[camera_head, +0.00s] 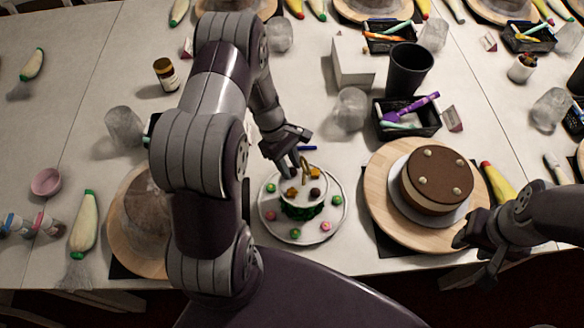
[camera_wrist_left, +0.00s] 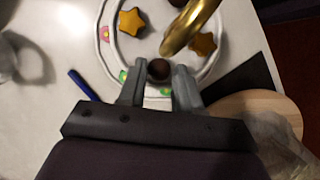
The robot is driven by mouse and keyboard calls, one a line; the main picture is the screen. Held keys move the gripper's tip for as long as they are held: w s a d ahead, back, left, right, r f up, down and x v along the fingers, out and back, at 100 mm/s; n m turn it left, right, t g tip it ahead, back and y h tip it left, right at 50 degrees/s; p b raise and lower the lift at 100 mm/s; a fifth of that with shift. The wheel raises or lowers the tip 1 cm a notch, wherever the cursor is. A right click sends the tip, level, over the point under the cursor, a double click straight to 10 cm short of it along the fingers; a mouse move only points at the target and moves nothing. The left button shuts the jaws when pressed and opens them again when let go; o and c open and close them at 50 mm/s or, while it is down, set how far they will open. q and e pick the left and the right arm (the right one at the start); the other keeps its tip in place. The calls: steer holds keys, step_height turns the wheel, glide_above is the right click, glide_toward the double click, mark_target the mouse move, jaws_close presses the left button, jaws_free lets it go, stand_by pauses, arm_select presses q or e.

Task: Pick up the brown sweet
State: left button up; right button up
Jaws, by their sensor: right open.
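A small round brown sweet (camera_wrist_left: 159,69) sits between the fingertips of my left gripper (camera_wrist_left: 159,76) in the left wrist view. The fingers are close in on both its sides, with no clear gap. In the head view my left gripper (camera_head: 297,170) points down at the upper tier of a white stand, and it hides this sweet. A second brown sweet (camera_head: 315,192) lies on that upper tier, near yellow star-shaped sweets (camera_head: 291,194). The stand's gold handle (camera_wrist_left: 190,28) rises close in front of the fingers. My right gripper (camera_head: 478,245) is open and empty at the lower right.
The stand's lower plate (camera_head: 270,225) carries several pink and green sweets. A brown cake (camera_head: 437,178) on a wooden turntable (camera_head: 385,220) is to the right. A blue pen (camera_wrist_left: 83,85) lies by the stand. A black cup (camera_head: 408,70) and a tray (camera_head: 405,130) stand behind.

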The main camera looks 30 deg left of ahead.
arm_select(q)
steer(key=shift+d+f, duration=0.25)
steer(key=shift+f, duration=0.05)
steer(key=shift+a, duration=0.15)
jaws_close()
